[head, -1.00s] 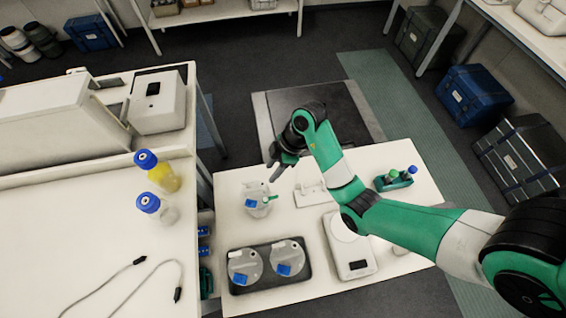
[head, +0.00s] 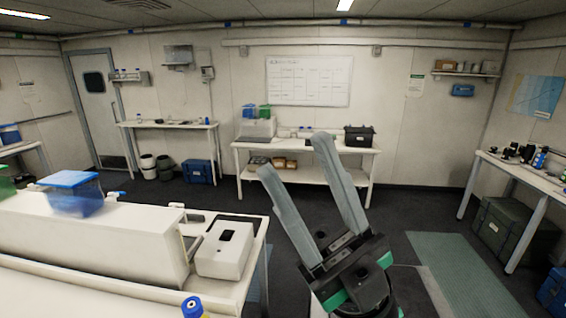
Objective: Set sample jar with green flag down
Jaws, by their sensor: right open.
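My right gripper (head: 295,157) is raised close to the head camera, with its two long grey fingers spread wide and pointing up. It is open, and nothing sits between the fingers. The sample jar with the green flag is not in view now. The low table on which a jar with a green flag stood in the earlier view is also out of view. My left gripper is not in view.
A white bench with a boxy white device (head: 224,250) stands at left, with a blue-lidded bin (head: 72,192) on its raised housing. A blue bottle cap (head: 192,307) shows at the bottom edge. A back bench (head: 305,145) and a right bench (head: 525,172) stand beyond open floor.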

